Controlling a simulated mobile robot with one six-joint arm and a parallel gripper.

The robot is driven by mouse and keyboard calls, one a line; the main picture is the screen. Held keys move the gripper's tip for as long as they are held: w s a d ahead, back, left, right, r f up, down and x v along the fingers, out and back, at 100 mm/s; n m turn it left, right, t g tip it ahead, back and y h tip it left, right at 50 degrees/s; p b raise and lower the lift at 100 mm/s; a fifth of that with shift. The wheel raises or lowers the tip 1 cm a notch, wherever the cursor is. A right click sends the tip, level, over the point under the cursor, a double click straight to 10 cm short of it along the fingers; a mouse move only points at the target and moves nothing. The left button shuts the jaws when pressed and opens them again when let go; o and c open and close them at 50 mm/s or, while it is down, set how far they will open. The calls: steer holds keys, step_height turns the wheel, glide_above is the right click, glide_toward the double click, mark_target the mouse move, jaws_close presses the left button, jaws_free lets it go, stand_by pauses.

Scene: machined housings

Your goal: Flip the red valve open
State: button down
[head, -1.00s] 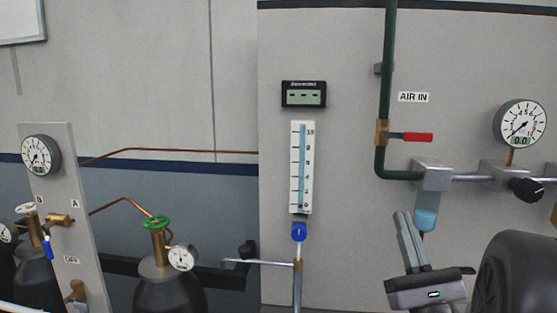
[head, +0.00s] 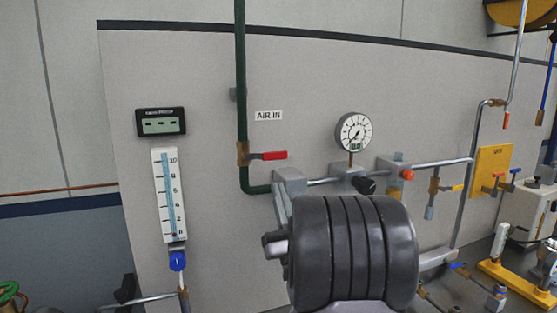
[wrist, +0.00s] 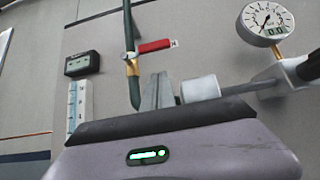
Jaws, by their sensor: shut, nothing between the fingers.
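The red valve handle (head: 273,155) sticks out sideways to the right from a brass body (head: 243,153) on the vertical green pipe (head: 241,80), below and near the AIR IN label. In the wrist view the red handle (wrist: 155,46) also lies nearly level, right of its brass body (wrist: 132,66). My gripper's fingers (wrist: 158,91) stand together, shut and empty, in the wrist view. They appear below the red handle, with no contact visible. In the head view my dark arm link hides most of the gripper.
A grey block (head: 290,177) at the pipe's foot leads to a horizontal pipe with a round gauge (head: 354,132) and a black knob (head: 364,186). A blue-valved flow tube (head: 169,195) and a small display (head: 161,122) hang left.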

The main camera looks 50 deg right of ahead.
mark_target(284, 153)
steer(key=r, duration=0.1)
steer(key=r+p, duration=0.1)
steer(key=r, duration=0.2)
steer(key=shift+w+d+r, duration=0.1)
steer(key=shift+w+r, duration=0.05)
steer(key=shift+w, duration=0.1)
